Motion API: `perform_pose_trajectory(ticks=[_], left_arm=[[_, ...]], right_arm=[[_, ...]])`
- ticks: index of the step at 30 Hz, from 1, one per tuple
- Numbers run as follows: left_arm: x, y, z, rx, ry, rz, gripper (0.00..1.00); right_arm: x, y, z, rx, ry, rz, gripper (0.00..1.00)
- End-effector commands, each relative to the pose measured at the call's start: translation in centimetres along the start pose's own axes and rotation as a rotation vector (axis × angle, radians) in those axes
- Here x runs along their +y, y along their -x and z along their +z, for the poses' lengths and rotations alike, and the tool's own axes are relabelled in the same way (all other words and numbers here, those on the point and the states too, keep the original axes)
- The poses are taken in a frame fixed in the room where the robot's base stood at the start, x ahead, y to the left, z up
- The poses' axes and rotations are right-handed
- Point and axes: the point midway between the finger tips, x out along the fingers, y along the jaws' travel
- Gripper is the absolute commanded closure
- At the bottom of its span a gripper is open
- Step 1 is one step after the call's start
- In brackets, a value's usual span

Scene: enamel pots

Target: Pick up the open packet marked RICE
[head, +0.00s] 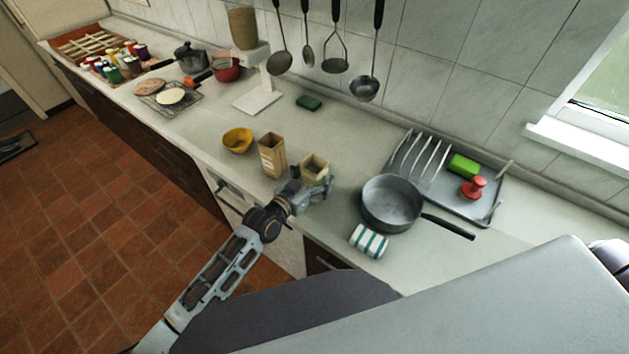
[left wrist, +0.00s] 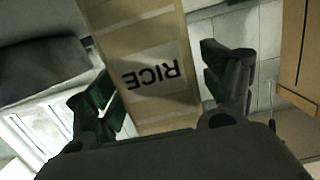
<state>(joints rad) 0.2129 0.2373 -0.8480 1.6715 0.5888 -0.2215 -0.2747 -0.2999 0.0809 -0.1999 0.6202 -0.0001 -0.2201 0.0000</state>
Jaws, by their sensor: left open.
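The open packet marked RICE (left wrist: 150,45) is tan with a pale label, its lettering upside down in the left wrist view. In the head view this looks like the right-hand of two open packets (head: 315,166) near the counter's front edge. My left gripper (head: 312,188) is at its front and hides its lower part. In the left wrist view my left gripper (left wrist: 163,90) is open, with one finger on each side of the packet. Whether either finger touches it I cannot tell. My right gripper is not in view.
A second, taller open packet (head: 271,156) stands close on the left, and a yellow bowl (head: 238,140) beyond it. A grey pan (head: 391,203) and a striped cloth roll (head: 368,241) are to the right.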

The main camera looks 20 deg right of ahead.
Motion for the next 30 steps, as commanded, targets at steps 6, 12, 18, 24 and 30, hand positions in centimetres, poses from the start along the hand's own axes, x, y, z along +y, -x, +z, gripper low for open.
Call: perform_pose_trajectory(ticks=[6, 12, 18, 24, 30], left_arm=[[0.0, 0.02, 0.0, 0.0, 0.0, 0.0, 0.18], [-0.01, 0.03, 0.0, 0.0, 0.0, 0.0, 0.39], [-0.01, 0.03, 0.01, 0.0, 0.0, 0.0, 0.65], [-0.03, 0.02, -0.14, 0.003, -0.001, 0.0, 0.8], [-0.02, 0.02, -0.23, 0.003, -0.001, 0.0, 0.81]], right_arm=[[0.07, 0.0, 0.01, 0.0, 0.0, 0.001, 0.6], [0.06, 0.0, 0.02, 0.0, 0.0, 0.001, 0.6], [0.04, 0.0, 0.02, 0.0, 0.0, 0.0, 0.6], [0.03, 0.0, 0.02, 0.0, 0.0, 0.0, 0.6], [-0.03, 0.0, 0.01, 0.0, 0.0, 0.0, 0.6]])
